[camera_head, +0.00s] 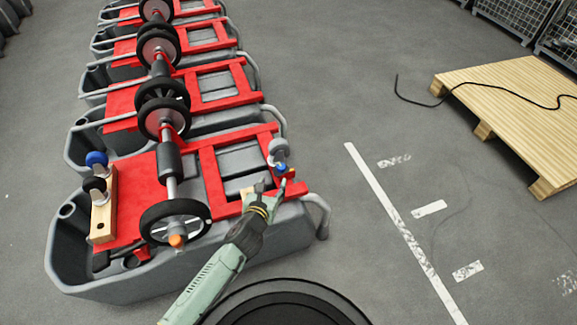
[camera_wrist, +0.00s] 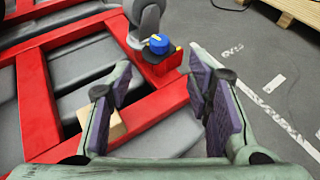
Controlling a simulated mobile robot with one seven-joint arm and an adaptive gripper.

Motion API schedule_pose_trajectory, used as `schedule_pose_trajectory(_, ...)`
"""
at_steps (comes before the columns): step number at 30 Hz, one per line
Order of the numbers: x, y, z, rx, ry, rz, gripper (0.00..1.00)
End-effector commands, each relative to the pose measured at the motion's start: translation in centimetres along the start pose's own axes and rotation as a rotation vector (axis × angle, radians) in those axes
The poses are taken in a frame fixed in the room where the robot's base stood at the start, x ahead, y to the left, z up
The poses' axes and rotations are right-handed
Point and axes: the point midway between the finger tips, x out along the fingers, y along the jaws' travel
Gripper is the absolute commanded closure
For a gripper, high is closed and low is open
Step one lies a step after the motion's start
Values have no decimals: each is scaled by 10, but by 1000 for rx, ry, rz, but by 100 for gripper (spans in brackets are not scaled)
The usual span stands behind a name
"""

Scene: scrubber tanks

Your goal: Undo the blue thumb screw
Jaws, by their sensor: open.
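A blue thumb screw (camera_head: 281,168) sits on the red frame at the near right corner of the nearest tank, beside a grey caster. In the wrist view the blue screw (camera_wrist: 158,43) stands on a red bracket with a small yellow piece at its side. My gripper (camera_head: 270,187) is close to the screw on its near side. In the wrist view my gripper (camera_wrist: 160,85) is open and empty. The screw shows beyond the gap between the purple-padded fingers, and they appear apart from it. A second blue knob (camera_head: 96,158) is at the left, by a wooden block (camera_head: 103,205).
Several grey tanks with red frames (camera_head: 138,229) and black wheels (camera_head: 175,221) stand in a row going back. A small wooden block (camera_wrist: 105,120) lies under the left finger. A wooden pallet (camera_head: 515,100) with a black cable is at the right.

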Motion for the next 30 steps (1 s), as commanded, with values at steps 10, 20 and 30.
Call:
schedule_pose_trajectory(10, 64, -2, 1, -11, 1, -2, 54)
schedule_pose_trajectory(20, 99, -1, -1, -10, 2, 0, 54)
schedule_pose_trajectory(30, 101, 0, -1, -11, 1, 1, 56)
